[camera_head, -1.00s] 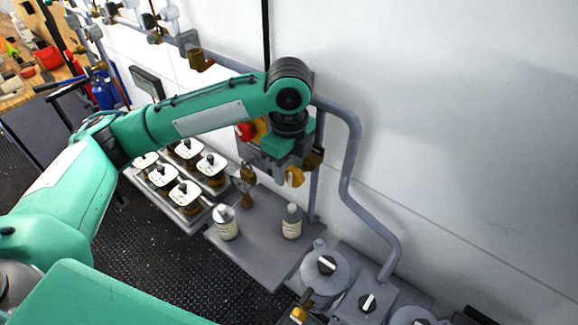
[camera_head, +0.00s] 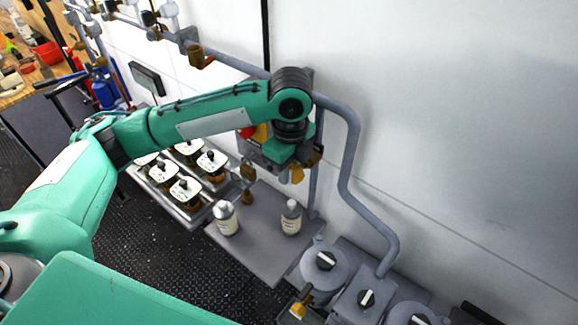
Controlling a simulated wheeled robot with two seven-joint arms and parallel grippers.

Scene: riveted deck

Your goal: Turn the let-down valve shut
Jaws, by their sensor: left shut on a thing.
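My left arm reaches in from the left, and its wrist hangs over the pipework by the white wall. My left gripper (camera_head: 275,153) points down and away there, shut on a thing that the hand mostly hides. Red and yellow parts (camera_head: 257,132) show just left of the wrist. A brass-coloured part (camera_head: 298,173) shows just below the hand. I cannot tell which of these parts belongs to the let-down valve, or how far it is turned. My right gripper is not in view.
Two white bottles (camera_head: 226,218) (camera_head: 291,217) stand on a grey shelf (camera_head: 262,250) below the hand. A grey pipe (camera_head: 348,170) bends down on the right to grey housings with knobs (camera_head: 325,262).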

